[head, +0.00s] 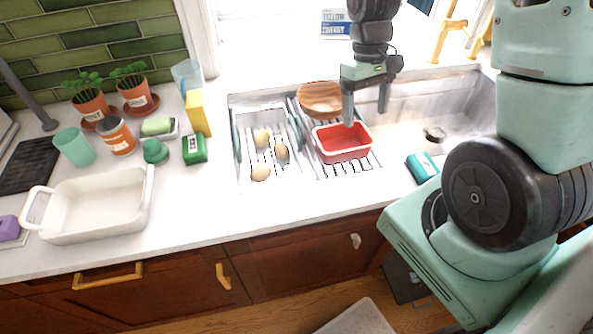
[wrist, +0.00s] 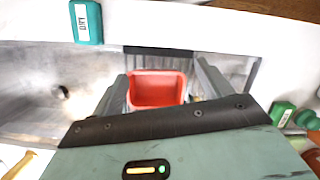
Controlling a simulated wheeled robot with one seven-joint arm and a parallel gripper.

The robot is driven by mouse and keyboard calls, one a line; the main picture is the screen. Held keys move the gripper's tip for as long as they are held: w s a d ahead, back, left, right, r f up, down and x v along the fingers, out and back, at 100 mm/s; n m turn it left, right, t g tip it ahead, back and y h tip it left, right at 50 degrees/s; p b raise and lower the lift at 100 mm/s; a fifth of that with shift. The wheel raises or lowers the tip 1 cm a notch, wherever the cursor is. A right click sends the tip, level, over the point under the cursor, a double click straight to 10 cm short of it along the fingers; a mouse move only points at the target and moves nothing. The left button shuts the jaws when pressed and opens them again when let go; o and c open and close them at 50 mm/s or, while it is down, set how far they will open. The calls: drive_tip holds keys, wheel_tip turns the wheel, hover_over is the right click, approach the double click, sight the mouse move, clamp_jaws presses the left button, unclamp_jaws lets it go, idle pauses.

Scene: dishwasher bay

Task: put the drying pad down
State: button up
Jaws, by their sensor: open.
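My gripper (head: 366,106) is open, with its two fingers pointing down over the sink. A red tub (head: 344,156) sits on the rack below, and the left fingertip overlaps its back rim in the head view. In the wrist view the red tub (wrist: 157,97) shows between the spread fingers (wrist: 160,78), and I see nothing gripped. I cannot tell whether a finger touches the tub. A dark ribbed mat (head: 28,166), perhaps the drying pad, lies flat on the far left counter, well away from my gripper.
The dish rack (head: 318,168) also holds a wooden bowl (head: 320,99) and several egg-shaped items. The open sink basin (head: 462,112) lies to the right. A white baking dish (head: 95,207), plants and cups crowd the left counter. The front counter strip is mostly clear.

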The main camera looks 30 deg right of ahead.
drive_tip(key=s+a+r+n+t, duration=0.1)
drive_tip(key=a+r+n, duration=0.1)
drive_tip(key=a, duration=0.6)
drive_tip(key=s+a+r+n, duration=0.2)
drive_tip(key=a+r, duration=0.1)
drive_tip(key=a, duration=0.4)
drive_tip(key=s+a+r+n+t, duration=0.1)
drive_tip(key=s+a+r+n, duration=0.2)
drive_tip(key=s+a, duration=0.8)
drive_tip(key=shift+a+n+t, duration=0.35)
drive_tip(key=shift+n+t, duration=0.05)
drive_tip(key=shift+w, duration=0.1)
wheel_tip(320, 180, down, 5)
drive_tip(key=b, duration=0.5)
